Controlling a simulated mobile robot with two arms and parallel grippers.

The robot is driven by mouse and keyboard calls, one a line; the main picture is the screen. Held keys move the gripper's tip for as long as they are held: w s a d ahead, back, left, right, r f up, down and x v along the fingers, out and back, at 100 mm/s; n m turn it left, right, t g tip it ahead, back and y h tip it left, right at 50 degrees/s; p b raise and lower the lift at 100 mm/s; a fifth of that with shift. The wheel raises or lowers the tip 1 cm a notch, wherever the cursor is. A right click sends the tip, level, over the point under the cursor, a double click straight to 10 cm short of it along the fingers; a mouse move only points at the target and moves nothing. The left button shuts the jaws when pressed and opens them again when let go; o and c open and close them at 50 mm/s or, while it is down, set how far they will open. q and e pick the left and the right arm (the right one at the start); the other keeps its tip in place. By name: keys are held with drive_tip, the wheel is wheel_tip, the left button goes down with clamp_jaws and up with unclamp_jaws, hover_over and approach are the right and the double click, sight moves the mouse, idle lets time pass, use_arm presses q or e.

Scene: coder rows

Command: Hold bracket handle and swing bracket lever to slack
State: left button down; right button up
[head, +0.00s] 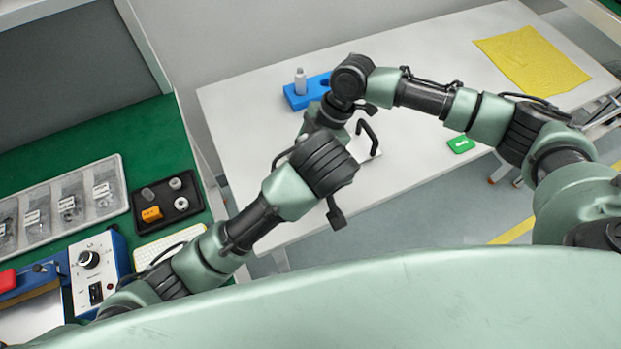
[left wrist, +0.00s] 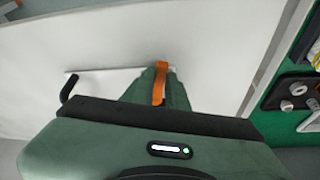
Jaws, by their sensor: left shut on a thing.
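The bracket stands on the white table; its black bent handle (head: 369,134) and part of its white base (head: 366,152) show beside my wrists in the head view. In the left wrist view the handle (left wrist: 69,87) is at the left and an orange lever (left wrist: 159,84) is at the centre. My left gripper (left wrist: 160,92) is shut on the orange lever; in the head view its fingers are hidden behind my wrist. My right gripper (head: 328,120) points down close to the left one, left of the handle; its fingertips are hidden.
A green tag (head: 461,145) and a yellow cloth (head: 532,60) lie to the right on the white table (head: 420,165). A green bench (head: 90,140) with trays is at the left.

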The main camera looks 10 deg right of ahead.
use_arm(q)
drive_tip(key=shift+w, duration=0.1)
idle(0.3)
drive_tip(key=c, duration=1.4)
unclamp_jaws()
drive_tip(key=shift+r, duration=0.1)
drive_tip(key=shift+s+d+r, duration=0.1)
drive_tip(key=shift+s+r, duration=0.1)
drive_tip(key=shift+r, duration=0.4)
drive_tip(key=v, duration=1)
drive_tip(key=shift+s+r, duration=0.2)
drive_tip(key=shift+s, duration=0.05)
